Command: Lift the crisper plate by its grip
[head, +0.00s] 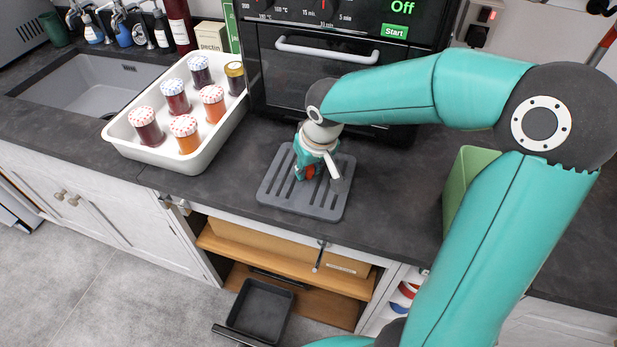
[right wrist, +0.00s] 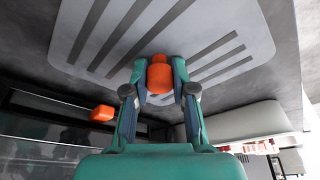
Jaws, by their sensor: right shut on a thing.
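The crisper plate (head: 272,192) is a grey slotted plate lying flat at the worktop, in front of the oven. I cannot tell whether it is slightly raised. Its orange grip (right wrist: 160,75) stands at its middle and shows between my fingers in the right wrist view. My right gripper (head: 311,172) comes down over the plate from above and is shut on the grip, hiding most of it in the head view. The plate's slotted surface (right wrist: 245,40) fills the top of the right wrist view. My left gripper is not in view.
A white tray (head: 118,131) with several lidded jars stands left of the plate. The black oven (head: 300,60) is behind. A green container (head: 458,185) stands to the right, by my arm.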

